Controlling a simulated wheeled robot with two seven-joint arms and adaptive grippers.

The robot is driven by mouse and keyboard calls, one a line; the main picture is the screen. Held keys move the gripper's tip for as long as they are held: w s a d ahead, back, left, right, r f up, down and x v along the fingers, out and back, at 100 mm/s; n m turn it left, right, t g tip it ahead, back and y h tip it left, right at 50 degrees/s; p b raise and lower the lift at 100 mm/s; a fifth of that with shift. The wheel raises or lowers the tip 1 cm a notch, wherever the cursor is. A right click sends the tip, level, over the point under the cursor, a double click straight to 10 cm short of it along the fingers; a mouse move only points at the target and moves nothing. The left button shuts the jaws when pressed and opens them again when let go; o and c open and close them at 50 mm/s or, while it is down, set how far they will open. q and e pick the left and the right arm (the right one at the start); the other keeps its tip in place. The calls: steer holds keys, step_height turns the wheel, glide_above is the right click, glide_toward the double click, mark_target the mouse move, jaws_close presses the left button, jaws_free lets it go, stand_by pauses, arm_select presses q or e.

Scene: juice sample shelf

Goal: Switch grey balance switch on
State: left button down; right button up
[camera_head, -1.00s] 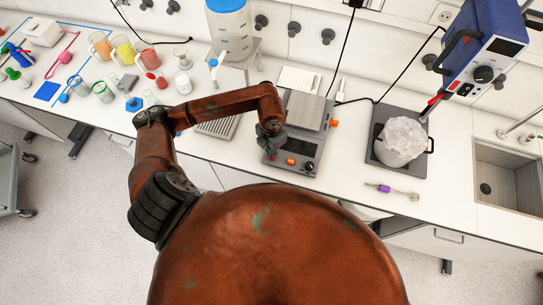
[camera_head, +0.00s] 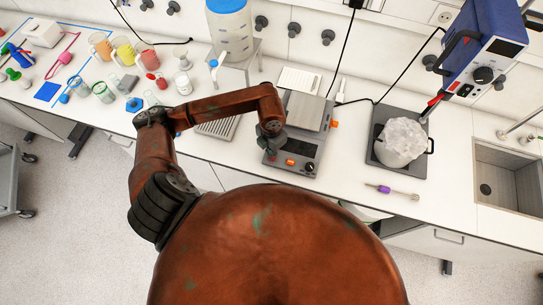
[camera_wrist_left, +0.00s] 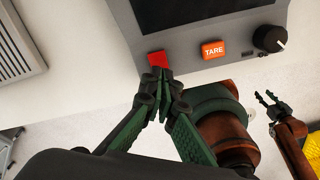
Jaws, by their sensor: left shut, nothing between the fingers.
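The grey balance (camera_head: 304,142) stands on the bench, with a flat metal pan at its back and a dark display on its front. In the left wrist view, its front panel shows a red switch (camera_wrist_left: 158,59), an orange TARE button (camera_wrist_left: 213,49) and a black knob (camera_wrist_left: 269,39). My left gripper (camera_head: 270,155) is at the balance's front left corner. In the left wrist view its closed, empty fingertips (camera_wrist_left: 161,74) are right at the red switch's lower edge; I cannot tell if they touch. My right gripper (camera_wrist_left: 266,99) shows at the right with spread fingers.
A dark tray (camera_head: 379,154) with a wrapped beaker (camera_head: 401,142) stands right of the balance, below a blue device (camera_head: 487,45). A purple-handled tool (camera_head: 391,191) lies in front. Several cups and beakers crowd the left. A sink (camera_head: 508,180) is far right.

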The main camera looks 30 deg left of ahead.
arm_select(q)
steer(key=shift+f, duration=0.15)
steer(key=shift+f+b, duration=0.35)
steer(key=shift+b, duration=0.1)
steer(key=shift+f+b, duration=0.3)
steer(key=shift+f, duration=0.05)
stand_by(0.4)
steer(key=shift+f, duration=0.3)
steer(key=shift+r, duration=0.1)
steer(key=shift+r+p, duration=0.5)
steer(key=shift+r, duration=0.65)
steer(key=shift+r+p, duration=1.15)
steer(key=shift+r, duration=1.15)
